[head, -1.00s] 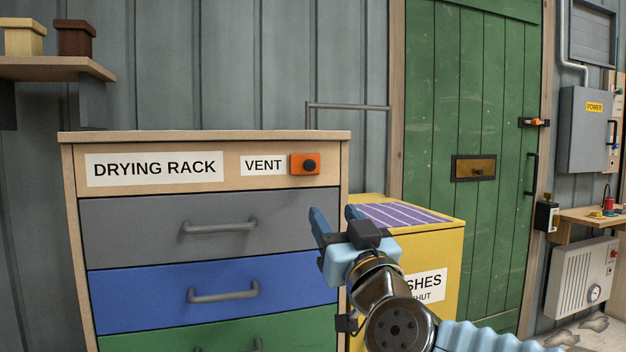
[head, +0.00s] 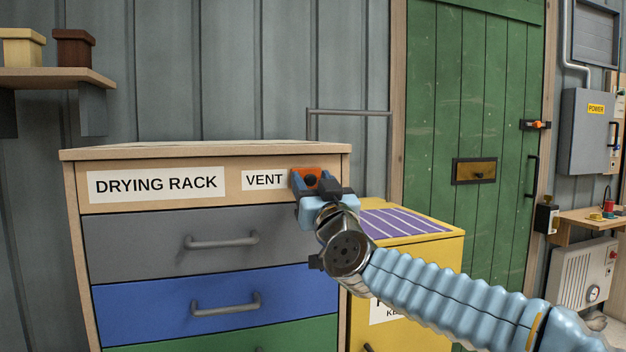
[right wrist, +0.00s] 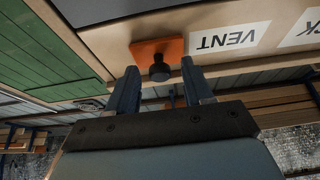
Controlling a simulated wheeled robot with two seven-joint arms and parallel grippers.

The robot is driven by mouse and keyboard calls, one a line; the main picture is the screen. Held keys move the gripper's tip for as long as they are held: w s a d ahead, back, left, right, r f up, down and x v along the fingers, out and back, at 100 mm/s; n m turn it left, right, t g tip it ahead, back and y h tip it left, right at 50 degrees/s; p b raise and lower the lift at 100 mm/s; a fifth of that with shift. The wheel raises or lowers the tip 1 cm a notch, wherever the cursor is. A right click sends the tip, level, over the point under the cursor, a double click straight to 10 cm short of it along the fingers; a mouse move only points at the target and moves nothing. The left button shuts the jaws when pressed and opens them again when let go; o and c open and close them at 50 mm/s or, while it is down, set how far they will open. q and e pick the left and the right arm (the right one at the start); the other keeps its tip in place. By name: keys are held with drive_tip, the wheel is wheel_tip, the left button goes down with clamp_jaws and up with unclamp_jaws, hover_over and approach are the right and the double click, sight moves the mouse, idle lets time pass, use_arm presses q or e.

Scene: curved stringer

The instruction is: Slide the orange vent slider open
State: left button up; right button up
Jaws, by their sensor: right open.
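The orange vent slider (head: 309,172) sits on the drying rack's top front panel, just right of the VENT label (head: 265,180). It is an orange plate with a dark round knob (head: 311,180). My right gripper (head: 313,184) is open in front of it and partly covers the plate. In the right wrist view the slider plate (right wrist: 170,47) and its knob (right wrist: 159,72) show beyond the fingertips. The knob lies between the two open fingers (right wrist: 160,75); I cannot tell whether either touches it. My left gripper is not in view.
The drying rack (head: 72,190) has grey, blue and green drawers with protruding handles below the slider. A yellow bin (head: 440,262) stands close on the right. A metal rail (head: 350,111) is on the wall behind.

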clamp_jaws()
idle(0.3)
drive_tip(key=d, duration=0.1)
drive_tip(key=w+d+b, duration=0.1)
drive_tip(key=d, duration=0.1)
drive_tip(key=d+b, duration=0.1)
drive_tip(key=shift+w+d, duration=0.25)
drive_tip(key=shift+d, duration=0.1)
unclamp_jaws()
drive_tip(key=shift+s+f, duration=0.1)
